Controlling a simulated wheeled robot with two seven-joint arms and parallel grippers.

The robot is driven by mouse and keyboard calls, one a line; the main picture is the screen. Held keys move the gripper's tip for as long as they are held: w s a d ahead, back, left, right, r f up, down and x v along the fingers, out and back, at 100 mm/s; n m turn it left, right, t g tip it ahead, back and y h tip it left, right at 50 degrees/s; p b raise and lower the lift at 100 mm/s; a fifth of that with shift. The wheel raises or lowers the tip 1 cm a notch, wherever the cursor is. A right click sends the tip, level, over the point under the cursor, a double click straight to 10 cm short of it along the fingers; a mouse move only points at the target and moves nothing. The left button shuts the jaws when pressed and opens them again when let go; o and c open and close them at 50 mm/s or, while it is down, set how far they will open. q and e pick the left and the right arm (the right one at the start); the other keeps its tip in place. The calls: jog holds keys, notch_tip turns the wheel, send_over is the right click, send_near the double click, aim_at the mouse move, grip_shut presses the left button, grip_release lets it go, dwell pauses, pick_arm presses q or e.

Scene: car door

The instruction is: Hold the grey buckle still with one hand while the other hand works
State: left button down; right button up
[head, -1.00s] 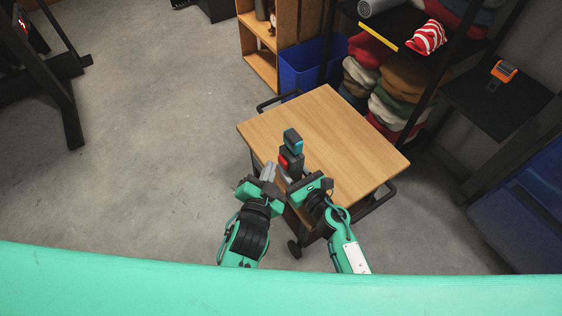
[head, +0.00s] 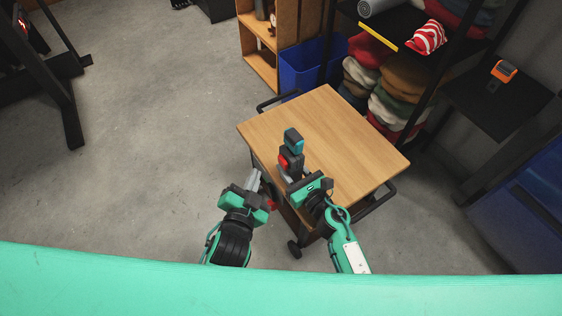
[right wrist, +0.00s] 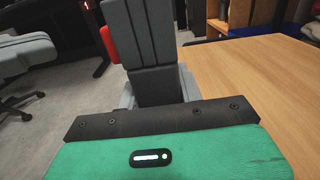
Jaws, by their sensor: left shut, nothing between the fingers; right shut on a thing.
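A dark grey buckle (head: 290,164) with a red patch stands upright near the front left edge of a wood-topped cart (head: 335,125). A dark piece with a teal-blue side (head: 293,140) sits at its top. My right gripper (head: 287,181) is shut on the buckle's lower part.
A small red thing (head: 271,204) shows by the cart's front, too small to identify. The rest of the cart top is clear. A blue bin (head: 305,66) and a shelf of folded cloths stand behind. Open floor lies to the left.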

jog(key=o, duration=1.2)
